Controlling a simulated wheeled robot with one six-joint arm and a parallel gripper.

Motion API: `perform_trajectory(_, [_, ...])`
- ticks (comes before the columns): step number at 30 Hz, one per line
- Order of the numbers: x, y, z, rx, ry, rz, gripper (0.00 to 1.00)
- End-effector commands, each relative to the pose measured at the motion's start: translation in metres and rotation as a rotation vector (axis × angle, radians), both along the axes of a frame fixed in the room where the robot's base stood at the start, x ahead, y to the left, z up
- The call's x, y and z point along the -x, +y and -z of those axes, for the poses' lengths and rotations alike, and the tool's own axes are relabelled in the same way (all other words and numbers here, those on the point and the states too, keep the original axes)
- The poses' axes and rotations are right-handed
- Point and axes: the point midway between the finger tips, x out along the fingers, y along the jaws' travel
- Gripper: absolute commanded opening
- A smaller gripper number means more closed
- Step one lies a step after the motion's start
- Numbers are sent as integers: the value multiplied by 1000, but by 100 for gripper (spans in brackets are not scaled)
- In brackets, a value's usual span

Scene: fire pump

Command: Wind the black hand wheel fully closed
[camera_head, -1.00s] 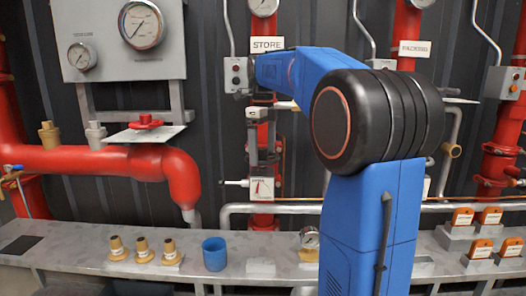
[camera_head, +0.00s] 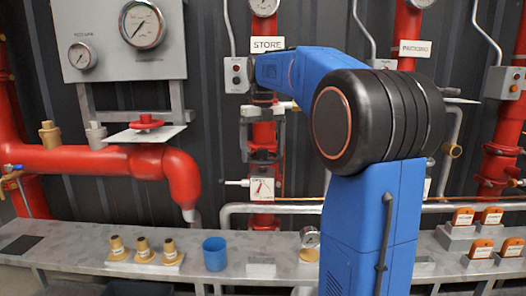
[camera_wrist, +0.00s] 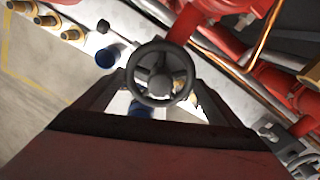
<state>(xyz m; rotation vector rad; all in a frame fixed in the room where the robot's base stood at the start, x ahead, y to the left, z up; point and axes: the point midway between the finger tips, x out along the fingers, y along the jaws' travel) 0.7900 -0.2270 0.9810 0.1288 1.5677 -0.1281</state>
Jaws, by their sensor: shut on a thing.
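The black hand wheel (camera_wrist: 158,84) shows face-on in the middle of the wrist view, with a round rim, spokes and a hub. My gripper (camera_wrist: 161,76) has one finger on each side of the wheel and is shut on it. In the head view my gripper (camera_head: 262,148) is at the red standpipe under the STORE sign (camera_head: 267,44). The wheel cannot be made out there. A white plate with a red pointer (camera_head: 262,189) sits just below on the standpipe.
A blue cup (camera_head: 215,254), brass fittings (camera_head: 143,250) and a small gauge (camera_head: 310,237) stand on the grey bench (camera_head: 75,255). Pipes and a thin orange line run close behind the wheel.

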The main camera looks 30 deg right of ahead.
Motion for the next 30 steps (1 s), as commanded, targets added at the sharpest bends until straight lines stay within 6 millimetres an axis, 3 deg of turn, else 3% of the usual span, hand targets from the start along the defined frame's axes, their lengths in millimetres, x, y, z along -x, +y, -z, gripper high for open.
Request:
perform_trajectory(5, [-1,0,-1,2,-5,0,62])
perform_trajectory(6, [-1,0,-1,2,-5,-1,96])
perform_trajectory(7, [-1,0,-1,2,-5,-1,100])
perform_trajectory(16, [0,0,0,1,-2,-42,100])
perform_trajectory(30, [0,-1,0,0,-1,-521,100])
